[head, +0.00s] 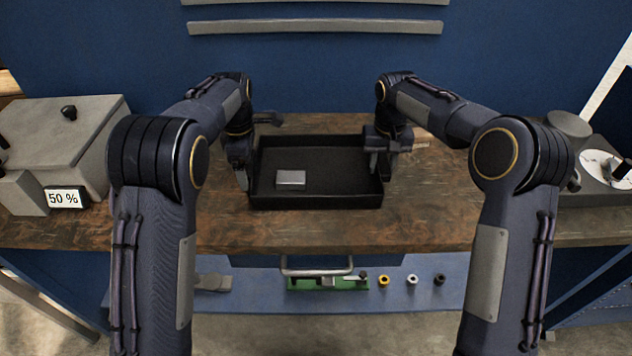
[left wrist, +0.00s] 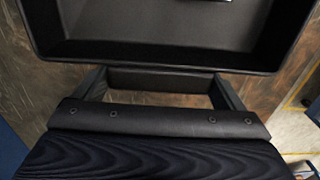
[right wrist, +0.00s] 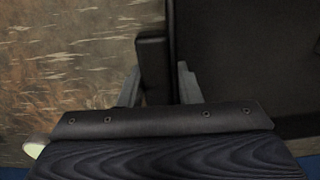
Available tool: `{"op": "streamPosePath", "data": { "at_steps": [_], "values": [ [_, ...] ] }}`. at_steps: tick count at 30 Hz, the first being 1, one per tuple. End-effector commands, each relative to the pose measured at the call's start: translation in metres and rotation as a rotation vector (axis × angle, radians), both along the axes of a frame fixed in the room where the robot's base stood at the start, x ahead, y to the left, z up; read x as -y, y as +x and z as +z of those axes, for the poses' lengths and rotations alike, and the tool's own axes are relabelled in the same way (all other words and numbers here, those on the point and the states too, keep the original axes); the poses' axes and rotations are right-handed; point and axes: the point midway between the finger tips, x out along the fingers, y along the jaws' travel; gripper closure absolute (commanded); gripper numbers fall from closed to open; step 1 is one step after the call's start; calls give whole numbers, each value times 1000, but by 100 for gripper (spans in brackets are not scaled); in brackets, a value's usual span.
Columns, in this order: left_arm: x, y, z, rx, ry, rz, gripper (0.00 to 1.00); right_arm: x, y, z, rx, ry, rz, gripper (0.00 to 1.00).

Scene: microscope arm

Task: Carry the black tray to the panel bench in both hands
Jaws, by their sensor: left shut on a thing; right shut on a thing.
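The black tray (head: 318,198) is level at the middle of the wooden bench top; I cannot tell whether it touches the wood. A small grey box (head: 291,178) lies in it, left of the middle. My left gripper (head: 243,178) is shut on the tray's left side. In the left wrist view its fingers stand at both ends of a black handle (left wrist: 160,81) beside the tray wall. My right gripper (head: 376,162) is shut on the tray's right side. In the right wrist view its fingers close around a black handle (right wrist: 152,68) at the wall. The fingertips are partly hidden.
A grey machine (head: 65,140) with a "50 %" display (head: 63,198) stands on the left. A grey device with a white disc (head: 604,166) is on the right. A lower blue shelf (head: 260,290) holds small parts. A blue wall (head: 315,75) is behind. Bare bench lies in front.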

Motion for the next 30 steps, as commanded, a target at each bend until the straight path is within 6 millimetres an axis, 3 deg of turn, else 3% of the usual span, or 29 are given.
{"op": "streamPosePath", "data": {
  "at_steps": [1, 3, 6, 17, 30],
  "values": [
    [2, -1, -4, -4, -2, -8, 8, -1, 1, -4, 5, 2, -3, 68],
    [2, -1, -2, -4, -2, -7, 0, 0, 1, -1, 4, 2, -2, 59],
    [1, -1, -2, -3, -1, -5, 0, 0, 1, -1, 2, 1, -2, 47],
    [0, 0, 5, 1, -1, -2, 0, 0, 0, -1, 1, 0, -1, 47],
    [1, 1, 89, 2, -1, -2, 0, 0, 0, -1, 0, 0, 0, 47]
  ]
}}
